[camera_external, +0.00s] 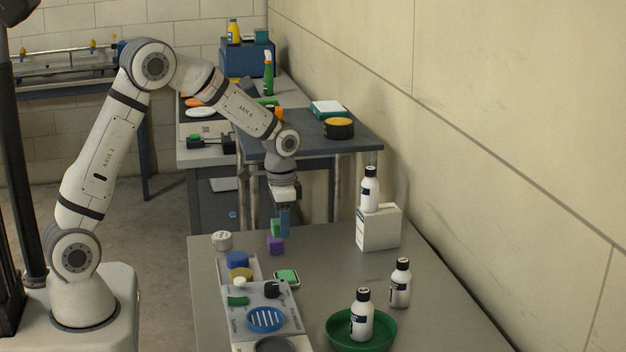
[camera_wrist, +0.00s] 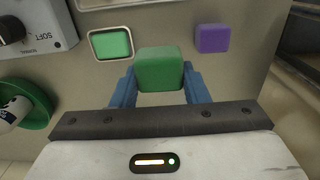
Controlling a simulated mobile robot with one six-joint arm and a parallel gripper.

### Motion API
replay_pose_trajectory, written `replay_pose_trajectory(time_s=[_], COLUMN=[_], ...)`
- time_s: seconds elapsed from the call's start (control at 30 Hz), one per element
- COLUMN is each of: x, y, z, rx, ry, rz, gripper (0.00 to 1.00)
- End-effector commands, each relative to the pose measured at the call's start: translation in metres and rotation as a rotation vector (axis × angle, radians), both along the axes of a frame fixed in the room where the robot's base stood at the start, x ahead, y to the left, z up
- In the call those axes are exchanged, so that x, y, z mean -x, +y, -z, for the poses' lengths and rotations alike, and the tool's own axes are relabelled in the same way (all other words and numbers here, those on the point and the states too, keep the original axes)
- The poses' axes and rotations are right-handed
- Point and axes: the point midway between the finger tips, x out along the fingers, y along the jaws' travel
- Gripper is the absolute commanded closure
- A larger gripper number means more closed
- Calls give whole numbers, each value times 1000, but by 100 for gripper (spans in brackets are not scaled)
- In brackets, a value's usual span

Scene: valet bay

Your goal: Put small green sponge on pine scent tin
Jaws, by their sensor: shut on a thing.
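My gripper (camera_external: 280,228) is shut on the small green sponge (camera_external: 275,227), a green block held above the table. In the wrist view the sponge (camera_wrist: 160,68) sits between the two blue fingers (camera_wrist: 157,88). A shallow square tin with a silver rim and a green inside, which looks like the pine scent tin (camera_external: 287,276), sits on the table beside the grey panel. It also shows in the wrist view (camera_wrist: 110,43), left of the held sponge and apart from it. Its label cannot be read.
A purple block (camera_external: 275,244) is near the held sponge; it shows to its right in the wrist view (camera_wrist: 212,38). A grey panel (camera_external: 247,325) with a black knob (camera_external: 272,289) lies left of the tin. A green bowl (camera_external: 338,343) with a bottle and a white box (camera_external: 378,229) stand to the right.

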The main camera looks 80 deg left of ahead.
Motion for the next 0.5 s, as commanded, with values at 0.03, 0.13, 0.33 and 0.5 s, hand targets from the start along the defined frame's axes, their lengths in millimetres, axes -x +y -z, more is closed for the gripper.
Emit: replay_pose_trajectory(time_s=[0.03,0.13,0.33,0.5], x=[2,13,64,107], y=[4,20,78,113], z=[-6,-15,-31,-42], rx=[-1,-1,-2,-1], ry=[-2,-2,-3,-2], rz=[-2,-7,-12,-8], gripper=[80,80,80,80])
